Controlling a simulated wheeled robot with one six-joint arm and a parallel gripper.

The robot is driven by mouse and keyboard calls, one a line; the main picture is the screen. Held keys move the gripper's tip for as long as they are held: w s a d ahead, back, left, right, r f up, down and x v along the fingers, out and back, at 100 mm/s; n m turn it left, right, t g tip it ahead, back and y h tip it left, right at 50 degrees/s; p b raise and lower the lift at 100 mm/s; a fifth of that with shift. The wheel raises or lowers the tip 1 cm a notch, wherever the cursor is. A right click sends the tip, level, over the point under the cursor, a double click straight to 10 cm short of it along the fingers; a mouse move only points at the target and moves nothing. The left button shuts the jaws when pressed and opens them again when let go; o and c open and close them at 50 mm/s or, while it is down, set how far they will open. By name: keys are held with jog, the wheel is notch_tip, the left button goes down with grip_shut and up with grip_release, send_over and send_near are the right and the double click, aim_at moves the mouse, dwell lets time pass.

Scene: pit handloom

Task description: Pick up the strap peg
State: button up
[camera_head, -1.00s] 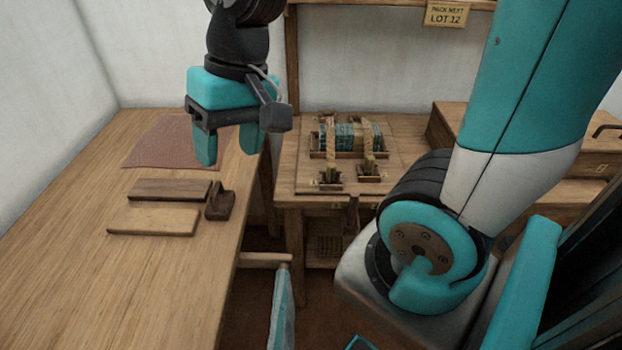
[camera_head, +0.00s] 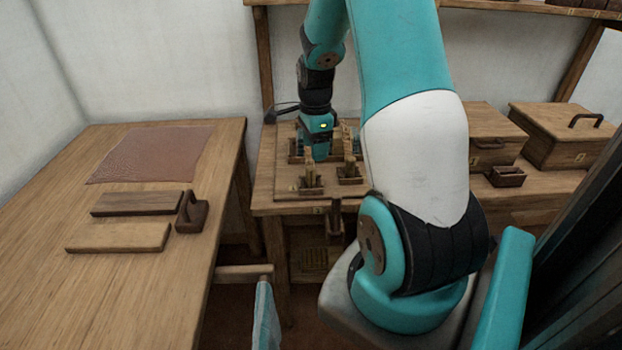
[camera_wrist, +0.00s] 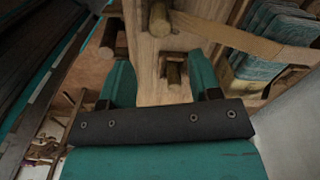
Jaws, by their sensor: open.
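Two short wooden pegs stand in dark holders on the board of the small bench, a left one (camera_head: 312,177) and a right one (camera_head: 350,170); I cannot tell which is the strap peg. Tan straps run behind them. My gripper (camera_head: 318,156) is over the board, just behind the left peg in the head view. In the wrist view my gripper (camera_wrist: 163,82) is open, with a short peg (camera_wrist: 174,74) in a dark socket showing between its fingers, apart from both. A second peg (camera_wrist: 160,19) stands beyond, by a tan strap (camera_wrist: 235,40). My gripper and arm hide most of the strapped bundle.
A blue-grey stacked bundle (camera_wrist: 275,40) is close at right in the wrist view. A wooden handle (camera_head: 335,218) stands at the small bench's front. The left table (camera_head: 120,300) holds two boards, a dark block (camera_head: 192,214) and a reddish mat (camera_head: 150,155). Boxes (camera_head: 565,130) stand right.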

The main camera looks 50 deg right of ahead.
aim_at(311, 168)
notch_tip(311, 168, down, 3)
jog(key=shift+r, duration=0.1)
jog(key=f, duration=0.5)
jog(key=shift+w+a+f, duration=0.15)
jog(key=shift+w+a, duration=0.2)
jog(key=c, duration=1)
